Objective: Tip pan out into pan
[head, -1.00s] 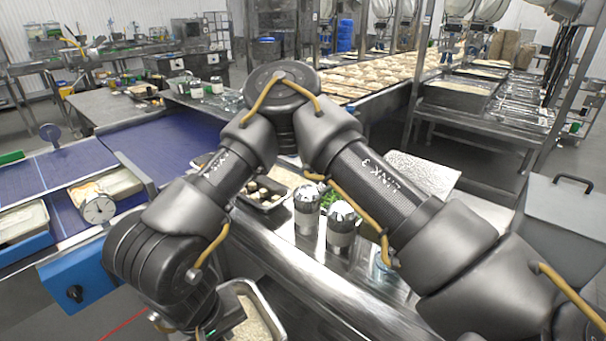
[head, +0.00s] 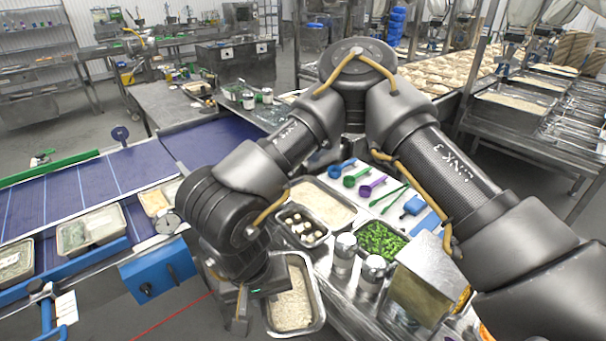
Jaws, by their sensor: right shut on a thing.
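My right gripper (head: 243,300) hangs at the lower middle of the head view, at the end of my bent right arm. It is shut on a metal pan (head: 317,303), at the pan's left side. The pan holds pale, rice-like grains and looks roughly level, beside the table's near left edge. Another metal pan (head: 352,217) with pale contents stands on the table beyond, partly hidden by my arm. I cannot tell which pan is the receiving one. My left gripper is out of view.
A small tray of mushroom-like pieces (head: 303,226), a tray of green pieces (head: 380,240) and two shiny shakers (head: 345,251) (head: 371,275) crowd the table. Coloured scoops (head: 372,187) lie behind. A blue conveyor (head: 90,190) with food trays runs at left.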

